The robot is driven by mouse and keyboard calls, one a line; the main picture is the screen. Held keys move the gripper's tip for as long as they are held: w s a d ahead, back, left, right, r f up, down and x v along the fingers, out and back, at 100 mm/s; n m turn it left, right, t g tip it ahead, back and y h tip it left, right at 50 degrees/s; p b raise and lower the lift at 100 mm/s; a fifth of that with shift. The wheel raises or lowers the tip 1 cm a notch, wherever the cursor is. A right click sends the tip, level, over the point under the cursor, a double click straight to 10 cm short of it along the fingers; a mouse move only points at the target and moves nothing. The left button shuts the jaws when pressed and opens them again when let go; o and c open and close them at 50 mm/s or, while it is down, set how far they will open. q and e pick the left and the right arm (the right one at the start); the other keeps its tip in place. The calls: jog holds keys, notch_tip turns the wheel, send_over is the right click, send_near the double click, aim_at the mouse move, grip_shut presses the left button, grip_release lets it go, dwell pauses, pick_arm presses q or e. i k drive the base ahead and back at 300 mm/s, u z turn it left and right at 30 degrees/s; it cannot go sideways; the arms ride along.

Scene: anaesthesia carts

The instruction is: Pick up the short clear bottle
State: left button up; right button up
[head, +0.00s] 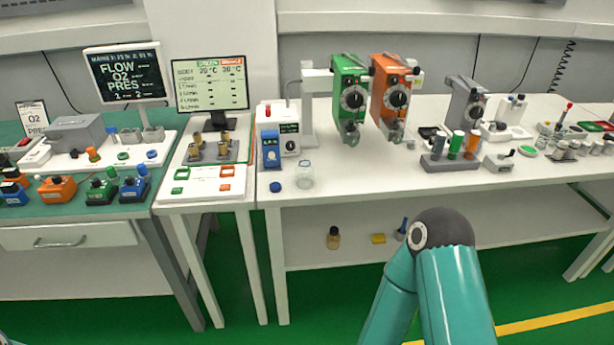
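A blue device (271,151) and a white unit (289,132) stand behind the bottle. Green (349,97) and orange (391,95) vaporizers hang farther back right. The tabletop right of the bottle is clear. An amber bottle (333,238) stands on the lower shelf (460,213).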

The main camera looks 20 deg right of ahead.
aim_at(304, 171)
jog(key=z, duration=0.05)
jog(key=i, duration=0.9)
jog(key=u, duration=0.1)
